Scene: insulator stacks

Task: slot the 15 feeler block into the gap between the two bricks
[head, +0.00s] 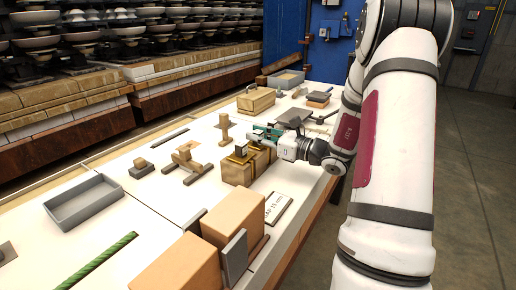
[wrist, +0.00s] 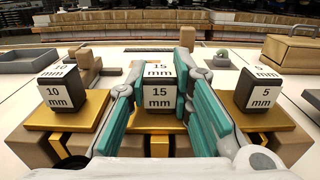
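The 15 feeler block (wrist: 159,84), a dark block with white faces marked 15 mm, stands upright on a gold base in the wrist view. My gripper (wrist: 160,75) has its teal fingers on either side of it; a thin gap shows at the left, and contact on the right is unclear. In the head view my gripper (head: 262,138) is at the wooden stand (head: 238,173), where the blocks are small. The two bricks, a farther one (head: 234,214) and a nearer one (head: 180,268), stand at the front; the gap between them is hard to make out.
A 10 mm block (wrist: 62,88) and a 5 mm block (wrist: 258,88) stand close on either side. A card reading 15 mm (head: 278,207) lies beside the bricks. Grey plates (head: 235,256) stand against the bricks. A grey tray (head: 84,203) is at left.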

